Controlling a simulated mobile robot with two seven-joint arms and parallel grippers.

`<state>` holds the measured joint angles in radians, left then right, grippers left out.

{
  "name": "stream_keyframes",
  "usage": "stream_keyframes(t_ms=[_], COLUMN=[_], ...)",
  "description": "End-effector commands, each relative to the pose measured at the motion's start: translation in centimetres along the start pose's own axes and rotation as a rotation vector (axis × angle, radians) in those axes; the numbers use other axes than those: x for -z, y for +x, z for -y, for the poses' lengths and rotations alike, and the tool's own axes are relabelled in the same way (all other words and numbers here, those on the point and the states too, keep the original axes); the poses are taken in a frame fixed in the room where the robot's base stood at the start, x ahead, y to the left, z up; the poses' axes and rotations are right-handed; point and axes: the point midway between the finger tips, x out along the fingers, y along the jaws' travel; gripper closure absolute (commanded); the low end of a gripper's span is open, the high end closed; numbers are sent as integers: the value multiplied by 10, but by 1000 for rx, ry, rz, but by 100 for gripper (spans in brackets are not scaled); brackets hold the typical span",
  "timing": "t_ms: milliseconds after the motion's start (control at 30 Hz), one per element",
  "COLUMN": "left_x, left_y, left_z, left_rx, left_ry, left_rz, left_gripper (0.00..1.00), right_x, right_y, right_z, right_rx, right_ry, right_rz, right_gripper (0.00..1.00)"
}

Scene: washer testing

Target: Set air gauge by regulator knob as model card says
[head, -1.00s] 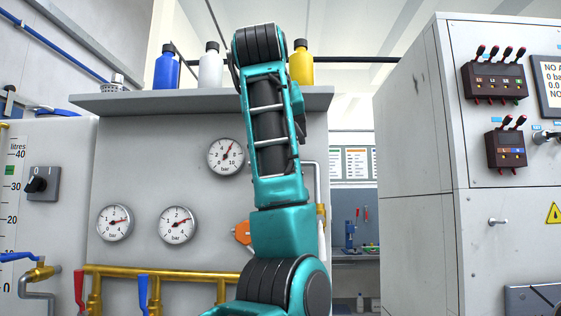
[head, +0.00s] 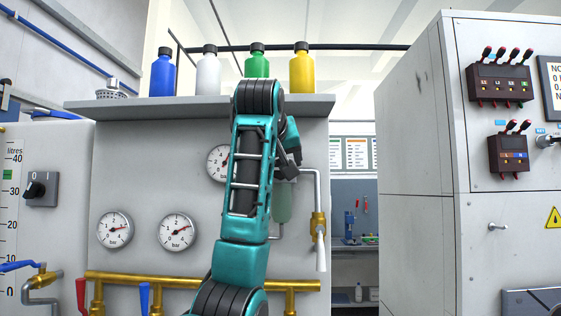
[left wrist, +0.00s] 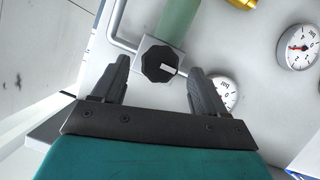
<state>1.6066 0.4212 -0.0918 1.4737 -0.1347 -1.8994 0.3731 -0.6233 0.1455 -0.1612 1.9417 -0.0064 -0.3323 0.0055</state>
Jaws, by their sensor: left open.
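In the left wrist view, the regulator knob (left wrist: 160,61), dark and many-sided with a pale mark, sits on a pale square plate. My left gripper (left wrist: 158,66) is open and empty. Its fingers appear on either side of the knob; I cannot tell whether they reach it. A round bar gauge (head: 217,162) is partly covered by my teal arm in the head view, its needle mostly hidden; one finger also partly covers a gauge (left wrist: 228,92) in the wrist view. The knob is hidden behind my arm and gripper in the head view. I cannot identify the model card.
A green cylinder (head: 283,203) hangs beside a grey pipe and brass valve (head: 319,226). Two more gauges (head: 115,230) (head: 177,232) are lower left, above brass pipes (head: 190,280). Bottles stand on the shelf (head: 200,106). A grey cabinet (head: 415,150) with switches stands right.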

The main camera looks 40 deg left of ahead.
Motion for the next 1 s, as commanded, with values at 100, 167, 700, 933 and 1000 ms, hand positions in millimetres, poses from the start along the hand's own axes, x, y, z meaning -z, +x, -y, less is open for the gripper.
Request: stream_keyframes(t_ms=[100, 167, 700, 933, 1000], left_x=[0, 1, 0, 0, 0], left_y=[20, 27, 40, 40, 40], left_z=[0, 0, 0, 0, 0], left_rx=[3, 2, 0, 0, 0], left_ry=[-1, -1, -1, -1, -1], left_rz=[2, 1, -2, -2, -2], left_gripper=[27, 27, 34, 56, 63], right_x=[1, 2, 2, 2, 2], right_y=[-2, -3, -4, -4, -4], right_z=[0, 0, 1, 2, 2], right_rx=[0, 0, 1, 2, 2], right_ry=[0, 1, 5, 5, 5], right_rz=[5, 6, 8, 8, 8], right_gripper=[57, 57, 57, 57, 57])
